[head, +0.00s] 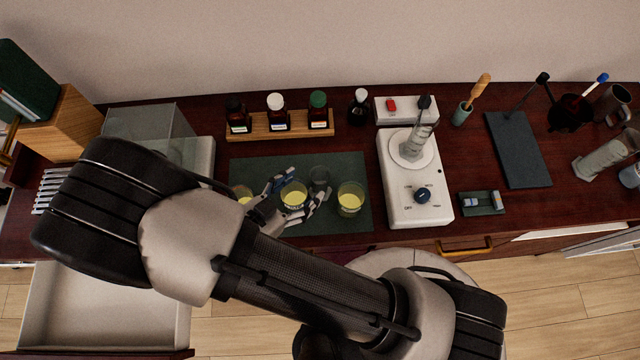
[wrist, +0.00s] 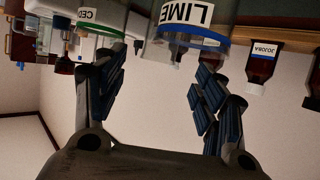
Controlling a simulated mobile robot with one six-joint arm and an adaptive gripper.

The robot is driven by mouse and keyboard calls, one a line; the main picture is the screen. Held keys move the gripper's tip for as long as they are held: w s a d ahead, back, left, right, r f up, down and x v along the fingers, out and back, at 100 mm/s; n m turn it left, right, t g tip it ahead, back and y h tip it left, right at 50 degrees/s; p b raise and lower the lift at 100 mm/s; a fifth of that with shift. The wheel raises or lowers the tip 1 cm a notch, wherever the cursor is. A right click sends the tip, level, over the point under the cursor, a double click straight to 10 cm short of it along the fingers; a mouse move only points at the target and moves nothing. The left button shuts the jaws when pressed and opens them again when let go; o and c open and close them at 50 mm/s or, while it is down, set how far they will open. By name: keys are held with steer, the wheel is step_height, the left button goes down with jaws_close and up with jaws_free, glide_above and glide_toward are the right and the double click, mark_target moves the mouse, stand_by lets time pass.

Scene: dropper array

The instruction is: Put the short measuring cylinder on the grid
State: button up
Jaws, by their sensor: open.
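A clear measuring cylinder (head: 415,140) stands on the round plate of the white device. Another, wider clear cylinder (head: 600,156) shows at the far right; I cannot tell surely which is the short one. No grid lines show clearly; a dark green mat (head: 270,168) lies in the middle, under the beakers. My gripper (head: 292,198) is open over the mat, its fingers around or beside a beaker with yellow liquid (head: 294,191). In the wrist view my gripper (wrist: 160,85) is spread, empty, with a beaker labelled LIME (wrist: 185,28) just beyond the fingers.
A wooden rack (head: 265,134) with bottles stands behind. The white device (head: 408,199) is to the right, then a dark board (head: 520,150). A clear box (head: 150,125) stands left.

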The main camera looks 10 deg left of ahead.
mark_target(326, 170)
steer(key=x, duration=0.5)
steer(key=shift+d+r, duration=0.15)
steer(key=shift+r, duration=0.1)
steer(key=shift+c, duration=0.3)
steer(key=c, duration=1.4)
steer(key=shift+r, duration=0.1)
steer(key=shift+c, duration=0.2)
